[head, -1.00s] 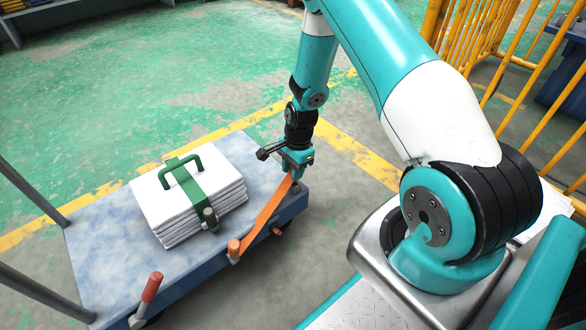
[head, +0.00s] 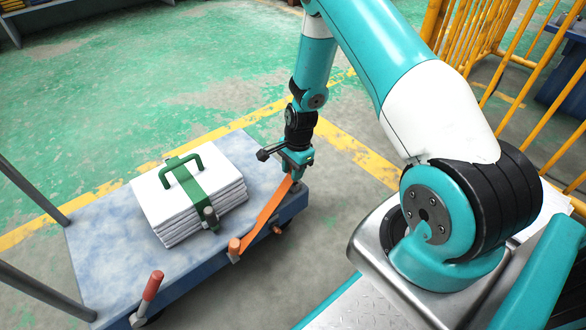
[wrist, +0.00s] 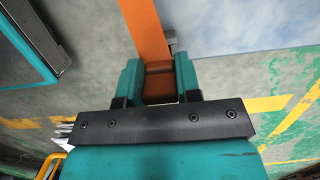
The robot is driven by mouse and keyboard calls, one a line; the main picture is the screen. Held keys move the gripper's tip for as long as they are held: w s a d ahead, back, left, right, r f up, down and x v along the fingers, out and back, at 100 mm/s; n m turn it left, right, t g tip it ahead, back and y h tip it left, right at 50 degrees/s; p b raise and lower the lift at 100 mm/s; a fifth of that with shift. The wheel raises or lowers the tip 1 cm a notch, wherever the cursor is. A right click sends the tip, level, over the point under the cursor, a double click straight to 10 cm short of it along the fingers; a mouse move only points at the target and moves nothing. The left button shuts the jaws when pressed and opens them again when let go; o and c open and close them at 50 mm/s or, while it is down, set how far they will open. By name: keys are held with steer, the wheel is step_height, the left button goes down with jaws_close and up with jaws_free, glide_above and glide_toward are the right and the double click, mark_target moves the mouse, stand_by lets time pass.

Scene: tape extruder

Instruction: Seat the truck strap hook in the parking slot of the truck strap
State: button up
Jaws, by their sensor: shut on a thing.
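The orange truck strap (head: 262,219) runs taut from an orange-capped fitting (head: 234,246) on the near side of the blue cart up to my gripper. My gripper (head: 291,179) is at the cart's right end, pointing down, and is shut on the strap's end. In the wrist view the strap (wrist: 146,32) comes down between the two teal fingers of my gripper (wrist: 159,82), with a darker orange-brown piece between them. A small grey piece (wrist: 172,45) shows beside the strap there. I cannot make out the hook's shape or the parking slot.
The blue cart (head: 105,225) carries a stack of white sheets (head: 195,205) bound by a green strap with a handle (head: 181,170). A red-tipped lever (head: 152,285) stands at its near edge. Yellow railings (head: 490,40) are at the right. The green floor behind is clear.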

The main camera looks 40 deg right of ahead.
steer(key=shift+f+b, duration=0.6)
steer(key=shift+f, duration=0.85)
steer(key=o, duration=1)
steer(key=shift+r, duration=0.1)
steer(key=d+r+p, duration=0.1)
steer(key=r+p, duration=0.1)
steer(key=r, duration=0.3)
steer(key=r+p, duration=0.3)
steer(key=r, duration=0.3)
steer(key=d+r+p, duration=0.1)
steer(key=r+p, duration=0.2)
steer(key=r, duration=0.3)
steer(key=shift+d, duration=0.35)
